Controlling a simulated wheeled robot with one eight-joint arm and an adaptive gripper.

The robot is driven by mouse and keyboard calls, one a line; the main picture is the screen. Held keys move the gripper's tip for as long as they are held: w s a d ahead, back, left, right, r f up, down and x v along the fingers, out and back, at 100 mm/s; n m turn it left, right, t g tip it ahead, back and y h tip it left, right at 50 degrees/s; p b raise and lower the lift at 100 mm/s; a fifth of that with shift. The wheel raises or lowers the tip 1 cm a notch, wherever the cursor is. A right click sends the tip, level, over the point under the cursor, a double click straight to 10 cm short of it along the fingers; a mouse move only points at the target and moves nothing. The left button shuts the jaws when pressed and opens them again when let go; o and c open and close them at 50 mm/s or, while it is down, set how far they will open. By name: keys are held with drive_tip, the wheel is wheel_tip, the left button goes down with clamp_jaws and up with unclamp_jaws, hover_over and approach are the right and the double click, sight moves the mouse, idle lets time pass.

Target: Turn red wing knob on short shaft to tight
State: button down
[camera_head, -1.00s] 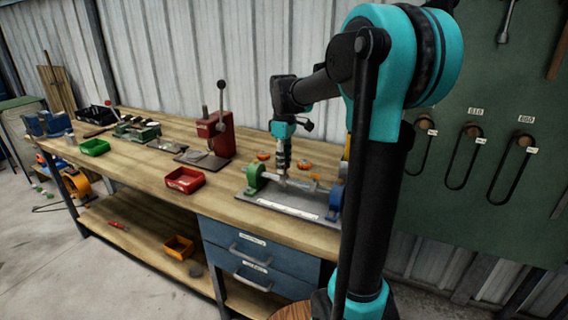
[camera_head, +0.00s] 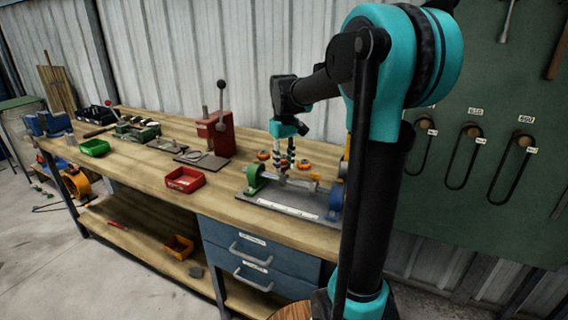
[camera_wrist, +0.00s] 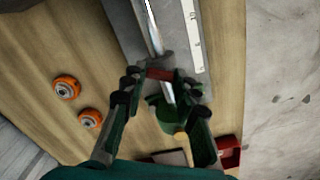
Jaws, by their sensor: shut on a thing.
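The red wing knob (camera_wrist: 159,73) sits on the thin metal shaft (camera_wrist: 154,34), between my fingertips in the wrist view. My gripper (camera_wrist: 155,86) is shut on it, one finger on each side. In the head view my gripper (camera_head: 286,165) points down over the shaft (camera_head: 298,182), and its fingers hide the knob. The shaft runs between a green support (camera_head: 254,178) and a blue support (camera_head: 336,196) on a grey base plate (camera_head: 285,202). The green support (camera_wrist: 178,115) also shows just below the knob in the wrist view. I cannot tell how tight the knob is.
Two orange-rimmed wheels (camera_wrist: 66,87) lie on the bench beside the fixture. A red tray (camera_head: 185,179), a green tray (camera_head: 94,147) and a red lever press (camera_head: 214,132) stand farther left.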

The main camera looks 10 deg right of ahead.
drive_tip(key=m, duration=1.1)
drive_tip(key=shift+m, duration=0.4)
idle(0.3)
drive_tip(key=c, duration=1.2)
unclamp_jaws()
drive_tip(key=shift+o, duration=0.2)
drive_tip(key=shift+r, duration=0.15)
wheel_tip(320, 180, up, 12)
